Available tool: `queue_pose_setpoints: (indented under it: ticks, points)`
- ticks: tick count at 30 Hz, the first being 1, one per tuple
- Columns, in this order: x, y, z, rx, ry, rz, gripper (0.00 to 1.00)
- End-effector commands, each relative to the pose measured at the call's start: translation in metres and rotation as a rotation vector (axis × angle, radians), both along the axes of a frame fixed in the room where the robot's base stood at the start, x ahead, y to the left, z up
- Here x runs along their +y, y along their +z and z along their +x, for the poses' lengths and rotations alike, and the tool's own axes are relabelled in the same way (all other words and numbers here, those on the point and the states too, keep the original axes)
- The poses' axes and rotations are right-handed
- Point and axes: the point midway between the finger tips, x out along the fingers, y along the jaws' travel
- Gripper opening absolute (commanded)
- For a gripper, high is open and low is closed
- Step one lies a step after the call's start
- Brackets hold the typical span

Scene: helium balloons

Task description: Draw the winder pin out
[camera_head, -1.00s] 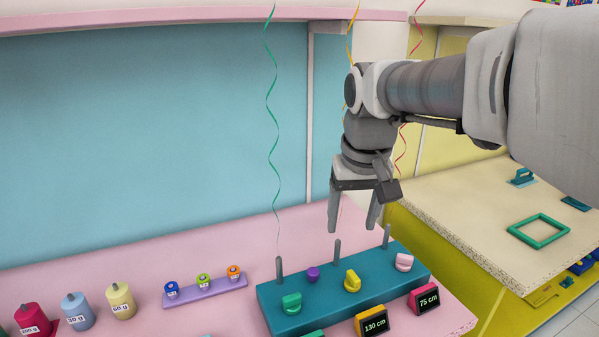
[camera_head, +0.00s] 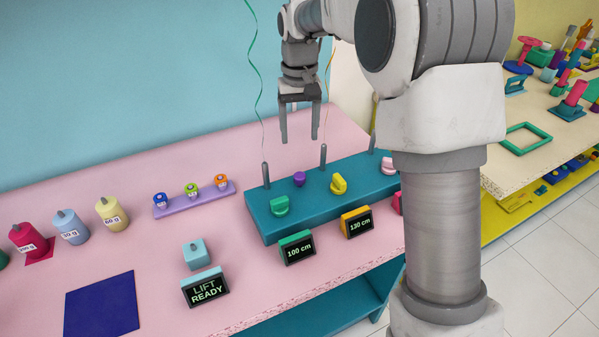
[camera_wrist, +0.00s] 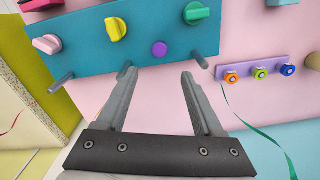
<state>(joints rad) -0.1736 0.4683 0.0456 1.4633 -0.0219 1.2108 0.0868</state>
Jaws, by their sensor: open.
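A teal block (camera_head: 263,226) on the pink bench carries a small purple knob (camera_head: 300,179), which looks like the winder pin. A green knob (camera_head: 280,205), a yellow knob (camera_head: 338,184) and a pink knob (camera_head: 388,166) sit along the block. Grey posts stand behind them, one at the left (camera_head: 266,175) and one in the middle (camera_head: 323,157). My gripper (camera_head: 299,137) is open, empty and pointing down, above and apart from the purple knob. In the wrist view the purple knob (camera_wrist: 160,49) shows just beyond and between the open fingertips (camera_wrist: 158,78).
Green (camera_head: 297,248) and yellow (camera_head: 357,222) framed signs stand before the block, with a LIFT READY sign (camera_head: 205,288) further left. A lilac rack (camera_head: 194,199) and several weights stand left. A green ribbon (camera_head: 258,90) hangs at the left post. My arm hides the block's right end.

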Motion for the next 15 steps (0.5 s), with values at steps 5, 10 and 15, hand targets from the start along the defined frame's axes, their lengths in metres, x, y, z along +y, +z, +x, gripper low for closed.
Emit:
queue_pose_setpoints:
  ticks: [5, 10, 15]
  points:
    - [0.000, -0.043, -0.001, 0.004, 0.000, -0.002, 0.69]
    - [0.000, -0.079, -0.001, 0.005, 0.000, -0.002, 0.69]
    - [0.000, -0.107, -0.001, 0.003, 0.000, -0.001, 0.69]
